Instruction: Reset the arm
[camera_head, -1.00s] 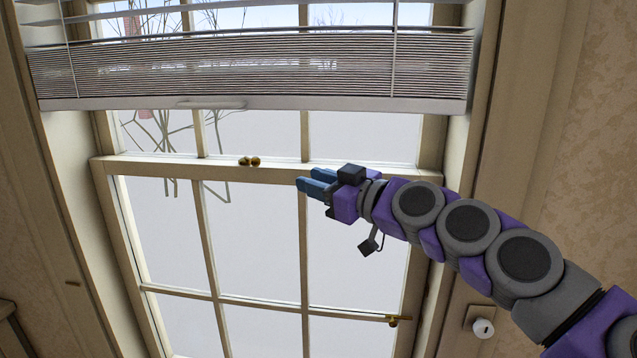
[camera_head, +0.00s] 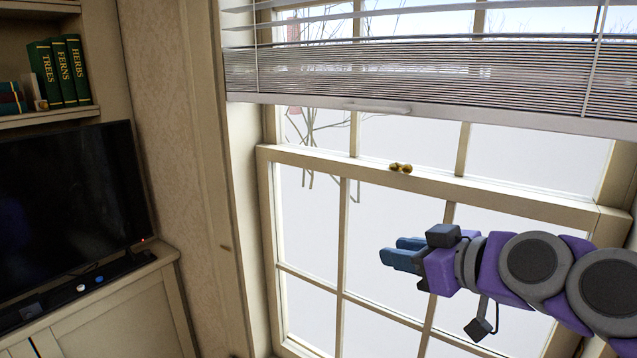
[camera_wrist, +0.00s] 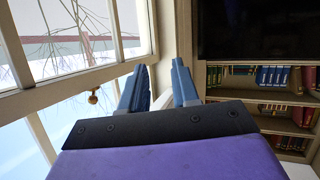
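My gripper (camera_head: 391,250) has blue fingers and is in front of the window's lower panes in the head view. My grey and purple arm (camera_head: 535,268) reaches in from the right edge, stretched out nearly straight and pointing left. In the wrist view, the two fingers of my gripper (camera_wrist: 159,66) stand apart with a gap between them and nothing in it. The arm's base end is out of view.
The sash window (camera_head: 395,206) has a brass latch (camera_head: 400,168) and a partly raised blind (camera_head: 420,75). At left, a dark television (camera_head: 65,205) stands on a cabinet (camera_head: 120,315), below a shelf (camera_head: 50,117) with green books (camera_head: 60,72).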

